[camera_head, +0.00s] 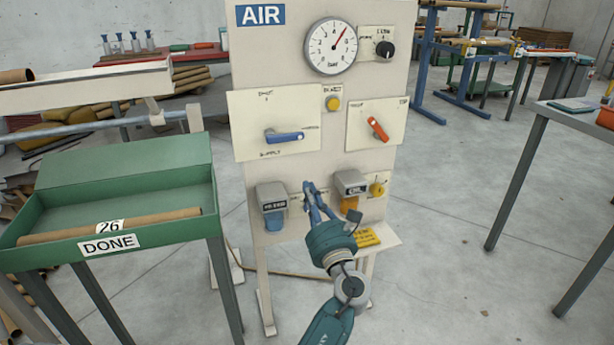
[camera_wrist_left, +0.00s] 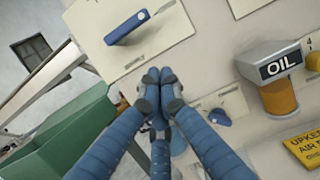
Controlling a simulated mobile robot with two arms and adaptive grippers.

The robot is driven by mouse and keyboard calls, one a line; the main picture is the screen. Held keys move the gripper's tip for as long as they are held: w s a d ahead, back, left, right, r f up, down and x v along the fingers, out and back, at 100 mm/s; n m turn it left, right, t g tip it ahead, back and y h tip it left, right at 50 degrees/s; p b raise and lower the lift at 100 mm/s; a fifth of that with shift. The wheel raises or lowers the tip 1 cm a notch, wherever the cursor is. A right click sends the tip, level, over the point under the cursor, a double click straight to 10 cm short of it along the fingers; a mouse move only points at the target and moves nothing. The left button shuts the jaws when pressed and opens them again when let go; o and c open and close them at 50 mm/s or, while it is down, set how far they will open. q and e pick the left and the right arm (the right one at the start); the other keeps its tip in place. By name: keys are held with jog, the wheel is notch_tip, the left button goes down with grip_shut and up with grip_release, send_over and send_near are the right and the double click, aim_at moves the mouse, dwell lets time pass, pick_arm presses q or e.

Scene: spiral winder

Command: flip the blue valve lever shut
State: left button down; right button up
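The blue valve lever (camera_head: 285,136) lies horizontal on a cream plate marked SUPPLY, on the left of the AIR panel. It also shows in the left wrist view (camera_wrist_left: 128,27), above and left of the fingertips. My left gripper (camera_head: 310,188) is in front of the panel, below and a little right of the lever and apart from it. In the left wrist view its blue fingertips (camera_wrist_left: 160,77) are together, with nothing seen between them. My right gripper is in neither view.
The panel has a gauge (camera_head: 331,46), an orange-red lever (camera_head: 378,129), a yellow button (camera_head: 333,103) and a black knob (camera_head: 385,49). The OIL unit (camera_wrist_left: 280,70) is right of my fingers. A green DONE tray (camera_head: 160,235) stands left. Open floor lies to the right.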

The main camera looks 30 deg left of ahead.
aim_at(285, 138)
pick_arm(q)
jog(key=w+a+r, duration=0.2)
jog(key=a+r, duration=0.1)
jog(key=w+a+r, duration=0.3)
jog(key=shift+w+a, duration=0.25)
jog(key=shift+a, duration=0.05)
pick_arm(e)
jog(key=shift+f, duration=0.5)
